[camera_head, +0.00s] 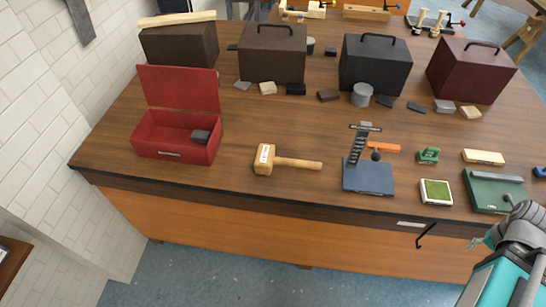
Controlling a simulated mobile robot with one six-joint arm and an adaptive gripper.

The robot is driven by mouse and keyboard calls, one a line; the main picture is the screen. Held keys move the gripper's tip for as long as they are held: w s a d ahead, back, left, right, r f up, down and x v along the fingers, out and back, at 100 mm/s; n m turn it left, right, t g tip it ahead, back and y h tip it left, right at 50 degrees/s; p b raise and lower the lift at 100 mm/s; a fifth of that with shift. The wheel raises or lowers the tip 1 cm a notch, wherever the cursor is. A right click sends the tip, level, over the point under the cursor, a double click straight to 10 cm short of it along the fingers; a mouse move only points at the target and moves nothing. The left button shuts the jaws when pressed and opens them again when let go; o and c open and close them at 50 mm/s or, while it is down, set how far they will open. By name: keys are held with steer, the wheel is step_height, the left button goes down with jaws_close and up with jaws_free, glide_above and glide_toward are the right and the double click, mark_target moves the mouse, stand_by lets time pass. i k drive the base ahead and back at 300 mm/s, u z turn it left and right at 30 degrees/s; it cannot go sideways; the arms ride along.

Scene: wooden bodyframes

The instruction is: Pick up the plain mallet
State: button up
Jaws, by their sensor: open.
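The plain mallet (288,161) lies on its side on the wooden workbench (240,190), near its front edge. It has a light wooden block head at the left with a pale label, and its handle points right. My gripper (482,241) shows small and partly at the lower right, at the end of my teal and grey arm. It is open and empty, in front of the bench edge and far to the right of the mallet. Its fingertips are hard to make out.
An open red box (174,150) stands left of the mallet. A blue-based stand (368,178) with a dark upright is to its right, then a green-topped block (436,192) and a green case (495,190). Dark cases (272,55) line the back. The bench is clear around the mallet.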

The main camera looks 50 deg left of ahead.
mark_target(265, 159)
steer(key=u, duration=0.05)
steer(key=k, duration=1.7)
steer(key=u, duration=0.7)
steer(key=i, duration=1.05)
